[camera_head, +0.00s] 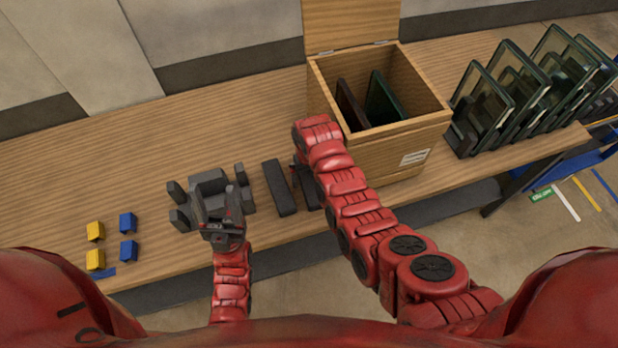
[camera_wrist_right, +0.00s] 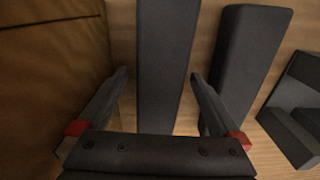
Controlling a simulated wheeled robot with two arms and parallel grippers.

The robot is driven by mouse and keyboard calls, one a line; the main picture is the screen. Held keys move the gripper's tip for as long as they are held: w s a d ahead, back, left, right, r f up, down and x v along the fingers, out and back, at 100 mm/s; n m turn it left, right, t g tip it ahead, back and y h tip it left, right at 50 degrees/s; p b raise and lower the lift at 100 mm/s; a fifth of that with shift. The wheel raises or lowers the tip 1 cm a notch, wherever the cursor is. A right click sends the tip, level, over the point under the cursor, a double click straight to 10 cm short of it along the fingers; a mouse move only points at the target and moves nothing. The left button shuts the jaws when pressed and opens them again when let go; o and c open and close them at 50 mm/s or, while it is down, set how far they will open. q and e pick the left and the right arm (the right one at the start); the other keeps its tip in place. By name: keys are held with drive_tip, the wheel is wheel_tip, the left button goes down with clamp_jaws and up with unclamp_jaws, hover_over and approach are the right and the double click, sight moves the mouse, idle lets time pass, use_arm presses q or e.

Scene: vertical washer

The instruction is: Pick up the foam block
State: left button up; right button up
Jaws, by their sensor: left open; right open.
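Two long dark grey foam blocks lie side by side. In the right wrist view, one foam block (camera_wrist_right: 167,60) extends between the fingers of my right gripper (camera_wrist_right: 159,76), which is open, with a gap on each side. The second foam block (camera_wrist_right: 248,55) lies to its right, beyond the right finger. In the head view, one foam block (camera_head: 279,188) shows whole on the table, left of my right arm. That arm hides most of my right gripper and the other block. My left gripper (camera_head: 209,192) is open over the table, left of the blocks.
A wooden box (camera_head: 395,150) with dark panels inside stands behind my right arm; its side (camera_wrist_right: 50,75) is close left in the wrist view. Glass panels (camera_head: 530,85) stand in racks at right. Yellow blocks (camera_head: 95,231) and blue blocks (camera_head: 128,222) sit at left. The back-left table is clear.

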sight(309, 177)
drive_tip(key=shift+f, duration=0.2)
drive_tip(key=shift+c, duration=0.3)
drive_tip(key=c, duration=1.3)
drive_tip(key=shift+r, duration=0.15)
drive_tip(key=shift+r+b, duration=0.45)
drive_tip(key=shift+r, duration=0.1)
wheel_tip(309, 177, up, 6)
drive_tip(key=shift+w+f+b, duration=0.1)
drive_tip(key=shift+f+b, duration=0.05)
drive_tip(key=shift+b, duration=0.8)
wheel_tip(309, 177, up, 2)
drive_tip(key=shift+r+p, duration=0.1)
drive_tip(key=shift+p, duration=0.8)
drive_tip(key=shift+r+p, duration=0.35)
drive_tip(key=shift+r, duration=0.05)
